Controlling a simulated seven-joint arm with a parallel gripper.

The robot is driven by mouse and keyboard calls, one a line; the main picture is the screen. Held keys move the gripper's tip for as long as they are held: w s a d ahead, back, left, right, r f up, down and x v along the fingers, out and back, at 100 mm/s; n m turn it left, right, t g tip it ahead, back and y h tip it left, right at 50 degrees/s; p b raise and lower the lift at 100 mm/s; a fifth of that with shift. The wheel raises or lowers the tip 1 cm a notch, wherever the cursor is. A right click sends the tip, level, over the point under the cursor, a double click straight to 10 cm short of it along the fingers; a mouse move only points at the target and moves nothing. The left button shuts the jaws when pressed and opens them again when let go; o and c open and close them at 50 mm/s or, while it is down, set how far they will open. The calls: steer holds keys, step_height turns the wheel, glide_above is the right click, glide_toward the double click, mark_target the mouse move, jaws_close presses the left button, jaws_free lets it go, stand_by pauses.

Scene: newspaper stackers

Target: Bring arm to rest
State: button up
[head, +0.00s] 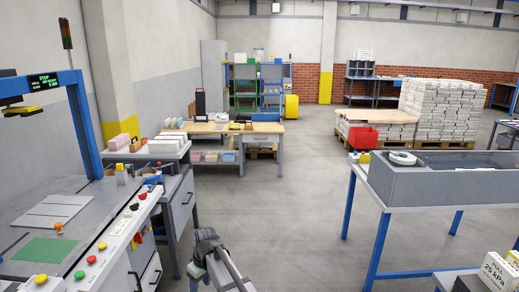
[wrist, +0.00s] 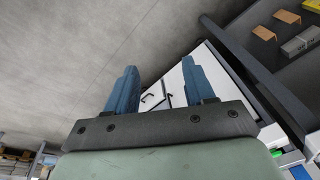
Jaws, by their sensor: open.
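My gripper (wrist: 159,68) shows in the wrist view with its two blue fingers spread apart. Nothing is between the fingers; a white cabinet front (wrist: 153,99) with black handles lies beyond them. In the head view part of my arm (head: 217,262) stands low at the bottom centre, over the floor beside the left machine. I cannot make out the fingers clearly there. The arm touches nothing that I can see.
The left machine (head: 95,225) has a button panel and drawers. A blue-legged table (head: 376,190) with a grey trough stands right. A wooden workbench (head: 205,128) and stacked newspapers (head: 440,108) are farther back. The grey floor (head: 290,220) between is clear.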

steer(key=s+d+f+m+h, duration=0.1)
steer(key=s+d+f+m, duration=0.35)
steer(key=d, duration=0.85)
steer(key=s+d+f+m, duration=0.3)
steer(key=s+d+f, duration=0.2)
steer(key=d, duration=0.8)
steer(key=s+d+f+m+h, duration=0.1)
steer(key=s+d+f+m, duration=0.35)
steer(key=d, duration=0.85)
steer(key=s+f+g, duration=0.3)
steer(key=s+f, duration=0.7)
steer(key=s, duration=0.4)
steer(key=s+f+n+g, duration=0.1)
steer(key=s+f+g, duration=0.2)
steer(key=s+f, duration=0.8)
steer(key=s, duration=0.4)
steer(key=shift+a+g, duration=0.3)
